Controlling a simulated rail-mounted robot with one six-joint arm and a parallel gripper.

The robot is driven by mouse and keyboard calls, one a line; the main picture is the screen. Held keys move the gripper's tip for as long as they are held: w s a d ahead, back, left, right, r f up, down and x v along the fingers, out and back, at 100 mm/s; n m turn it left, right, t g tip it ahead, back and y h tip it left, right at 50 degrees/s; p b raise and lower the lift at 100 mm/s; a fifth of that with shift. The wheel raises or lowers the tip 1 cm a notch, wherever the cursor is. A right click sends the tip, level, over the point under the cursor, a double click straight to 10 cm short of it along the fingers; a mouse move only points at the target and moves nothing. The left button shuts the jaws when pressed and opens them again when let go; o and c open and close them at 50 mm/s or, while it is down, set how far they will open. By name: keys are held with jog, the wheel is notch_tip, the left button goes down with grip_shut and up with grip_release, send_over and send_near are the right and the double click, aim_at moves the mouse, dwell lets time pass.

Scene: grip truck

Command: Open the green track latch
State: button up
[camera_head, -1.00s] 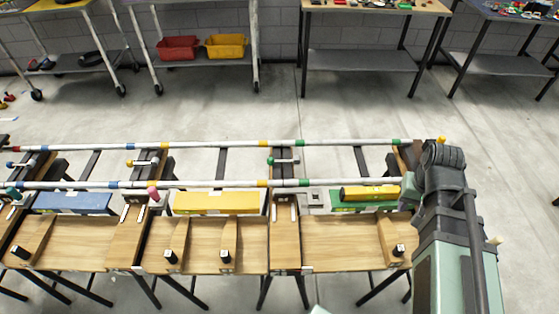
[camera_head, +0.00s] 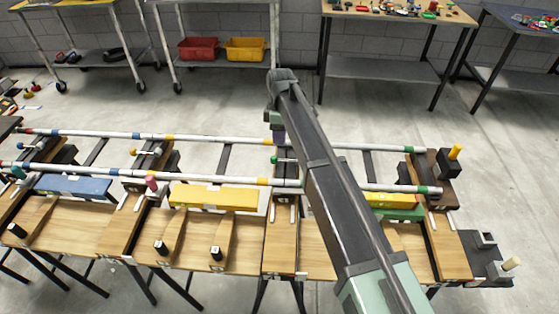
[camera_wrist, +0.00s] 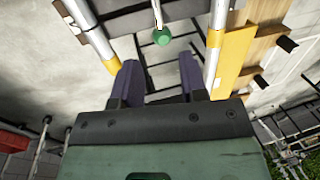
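The green track latch shows as a green knob (camera_head: 275,160) on a thin bar, between the two white rails. In the wrist view the green knob (camera_wrist: 161,37) lies ahead of my fingertips, roughly in line with the gap between them, with its pale bar running away from me. My gripper (camera_wrist: 158,63) is open and empty, its two purple fingers apart and not touching the knob. In the head view my gripper (camera_head: 279,134) is above the latch near the far rail. My arm hides part of the latch's bar.
The far rail (camera_head: 200,139) and near rail (camera_head: 220,181) run left to right on either side of the latch. A yellow-handled latch (camera_head: 145,151) stands to the left. A yellow block (camera_head: 215,196) lies near the near rail. Open floor (camera_head: 200,105) lies behind the rails.

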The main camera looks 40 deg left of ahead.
jog(key=f+b, duration=0.2)
jog(key=f, duration=0.1)
jog(key=s+f+b, duration=0.1)
jog(key=f+b, duration=0.2)
jog(key=d+f+b, duration=0.1)
jog(key=f+b, duration=0.1)
jog(key=f, duration=0.1)
jog(key=shift+s+b, duration=0.2)
jog(key=shift+b, duration=0.1)
jog(key=shift+r, duration=0.15)
grip_shut()
